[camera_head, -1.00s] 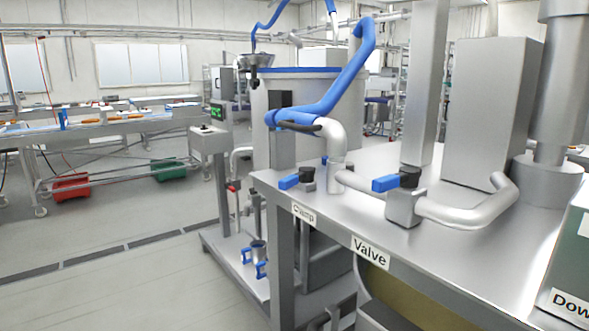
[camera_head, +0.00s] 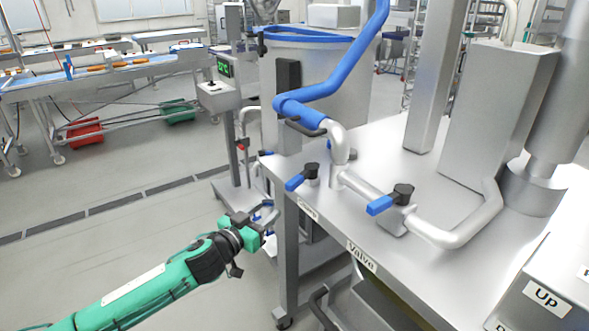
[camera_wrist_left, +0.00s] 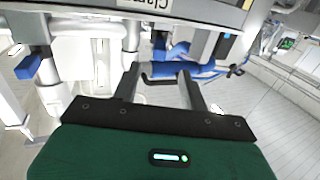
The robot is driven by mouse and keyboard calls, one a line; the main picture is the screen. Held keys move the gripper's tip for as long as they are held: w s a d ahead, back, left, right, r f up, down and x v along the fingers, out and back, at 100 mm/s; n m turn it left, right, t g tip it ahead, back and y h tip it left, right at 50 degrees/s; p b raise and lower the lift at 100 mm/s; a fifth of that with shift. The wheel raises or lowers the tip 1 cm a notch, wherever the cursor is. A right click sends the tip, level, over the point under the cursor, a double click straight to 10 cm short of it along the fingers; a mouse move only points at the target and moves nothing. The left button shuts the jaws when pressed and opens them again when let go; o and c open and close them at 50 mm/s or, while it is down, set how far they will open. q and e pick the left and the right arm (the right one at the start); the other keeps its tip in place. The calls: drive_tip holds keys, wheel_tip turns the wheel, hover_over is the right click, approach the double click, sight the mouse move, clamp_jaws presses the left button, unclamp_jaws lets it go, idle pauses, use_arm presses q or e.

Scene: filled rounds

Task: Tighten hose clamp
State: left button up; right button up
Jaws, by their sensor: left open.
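The clamp (camera_head: 295,183) is a blue lever with a black knob. It stands on the near left edge of the steel table, above the partly hidden Clamp label (camera_head: 307,210). The thick blue hose (camera_head: 325,95) meets a bent steel pipe (camera_head: 338,143) behind the clamp. My left gripper (camera_head: 264,217), on a green arm, is left of the table corner, lower than the clamp and apart from it. In the left wrist view my left gripper (camera_wrist_left: 158,75) is open with nothing held, and part of the label (camera_wrist_left: 140,3) shows upside down. My right gripper is out of view.
A second blue lever (camera_head: 380,205) with a black knob stands on the table above the Valve label (camera_head: 362,256). A table leg (camera_head: 290,262) stands right of my gripper. A box with an Up label (camera_head: 546,299) is at the lower right.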

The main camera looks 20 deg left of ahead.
sight(294, 180)
use_arm(q)
drive_tip(key=p+x, duration=0.1)
drive_tip(key=x, duration=0.3)
drive_tip(key=r+p+x, duration=0.1)
drive_tip(key=p+x, duration=0.1)
drive_tip(key=x, duration=0.2)
drive_tip(key=p+x, duration=0.1)
drive_tip(key=x, duration=0.4)
drive_tip(key=shift+r, duration=0.4)
drive_tip(key=shift+w+d+p, duration=0.1)
drive_tip(key=shift+w+p, duration=0.2)
drive_tip(key=shift+w, duration=0.3)
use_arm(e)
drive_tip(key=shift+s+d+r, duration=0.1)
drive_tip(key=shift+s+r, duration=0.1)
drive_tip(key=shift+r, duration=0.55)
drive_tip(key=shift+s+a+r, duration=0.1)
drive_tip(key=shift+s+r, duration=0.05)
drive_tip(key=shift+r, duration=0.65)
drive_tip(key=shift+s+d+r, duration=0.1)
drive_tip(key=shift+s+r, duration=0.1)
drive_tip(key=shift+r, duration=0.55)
use_arm(q)
drive_tip(key=shift+c, duration=0.2)
clamp_jaws()
